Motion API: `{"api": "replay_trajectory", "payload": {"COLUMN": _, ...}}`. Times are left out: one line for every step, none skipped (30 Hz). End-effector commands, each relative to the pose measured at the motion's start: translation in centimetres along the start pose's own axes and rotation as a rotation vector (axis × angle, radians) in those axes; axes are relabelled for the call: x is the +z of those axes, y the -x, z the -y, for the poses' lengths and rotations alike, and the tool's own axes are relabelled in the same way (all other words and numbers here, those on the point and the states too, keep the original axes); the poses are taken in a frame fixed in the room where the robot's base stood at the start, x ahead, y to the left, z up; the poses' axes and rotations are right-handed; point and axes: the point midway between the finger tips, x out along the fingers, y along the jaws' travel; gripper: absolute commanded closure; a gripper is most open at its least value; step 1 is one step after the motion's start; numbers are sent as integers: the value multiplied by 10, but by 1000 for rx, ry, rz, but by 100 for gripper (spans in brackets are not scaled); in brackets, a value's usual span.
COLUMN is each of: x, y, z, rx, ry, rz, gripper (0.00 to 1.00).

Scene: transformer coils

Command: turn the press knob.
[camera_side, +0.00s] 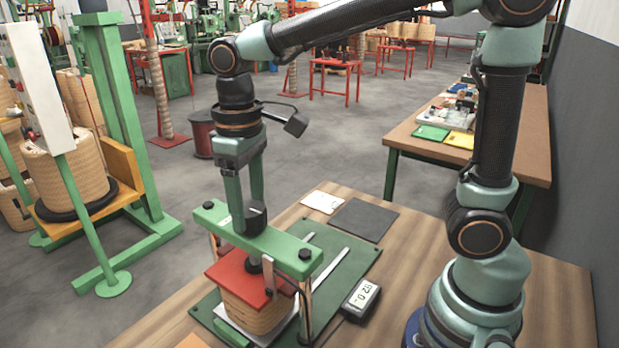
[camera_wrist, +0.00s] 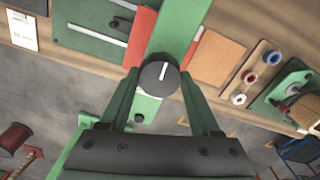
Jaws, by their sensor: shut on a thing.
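The press knob (camera_side: 255,215) is a black round knob with a white line, on top of the green press crossbar (camera_side: 280,250). It also shows in the wrist view (camera_wrist: 159,76), its white line nearly upright in the picture. My gripper (camera_side: 243,220) points down over the crossbar, with its fingers on either side of the knob. In the wrist view my gripper (camera_wrist: 160,84) is shut on the knob. Below the crossbar, a red plate (camera_side: 250,278) lies on top of a tan wound coil (camera_side: 256,308).
A small display (camera_side: 361,299) lies right of the press on the wooden table. A dark mat (camera_side: 363,219) and a white sheet (camera_side: 322,202) lie behind it. In the wrist view, a board with small spools (camera_wrist: 256,72) lies to the right.

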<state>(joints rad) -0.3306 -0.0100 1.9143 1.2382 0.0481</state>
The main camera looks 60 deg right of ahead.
Motion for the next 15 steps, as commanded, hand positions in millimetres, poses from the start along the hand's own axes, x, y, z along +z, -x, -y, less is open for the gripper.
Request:
{"api": "replay_trajectory", "payload": {"x": 0, "y": 1, "z": 0, "rx": 0, "ry": 0, "rz": -2, "gripper": 92}}
{"api": "replay_trajectory", "payload": {"x": 0, "y": 1, "z": 0, "rx": 0, "ry": 0, "rz": -2, "gripper": 32}}
{"api": "replay_trajectory", "payload": {"x": 0, "y": 1, "z": 0, "rx": 0, "ry": 1, "rz": -2, "gripper": 17}}
{"api": "replay_trajectory", "payload": {"x": 0, "y": 1, "z": 0, "rx": 0, "ry": 1, "rz": -2, "gripper": 6}}
{"api": "replay_trajectory", "payload": {"x": 0, "y": 1, "z": 0, "rx": 0, "ry": 1, "rz": -2, "gripper": 6}}
{"api": "replay_trajectory", "payload": {"x": 0, "y": 1, "z": 0, "rx": 0, "ry": 1, "rz": -2, "gripper": 6}}
{"api": "replay_trajectory", "payload": {"x": 0, "y": 1, "z": 0, "rx": 0, "ry": 1, "rz": -2, "gripper": 6}}
{"api": "replay_trajectory", "payload": {"x": 0, "y": 1, "z": 0, "rx": 0, "ry": 1, "rz": -2, "gripper": 6}}
{"api": "replay_trajectory", "payload": {"x": 0, "y": 1, "z": 0, "rx": 0, "ry": 1, "rz": -1, "gripper": 6}}
{"api": "replay_trajectory", "payload": {"x": 0, "y": 0, "z": 0, "rx": 0, "ry": 1, "rz": -1, "gripper": 6}}
{"api": "replay_trajectory", "payload": {"x": 0, "y": 0, "z": 0, "rx": 0, "ry": 2, "rz": -1, "gripper": 6}}
{"api": "replay_trajectory", "payload": {"x": 0, "y": 0, "z": 0, "rx": 0, "ry": 2, "rz": -1, "gripper": 6}}
{"api": "replay_trajectory", "payload": {"x": 0, "y": 1, "z": 0, "rx": 0, "ry": 2, "rz": -1, "gripper": 6}}
{"api": "replay_trajectory", "payload": {"x": 0, "y": 1, "z": 0, "rx": 0, "ry": 2, "rz": -2, "gripper": 6}}
{"api": "replay_trajectory", "payload": {"x": 0, "y": 3, "z": 0, "rx": 0, "ry": 2, "rz": -2, "gripper": 6}}
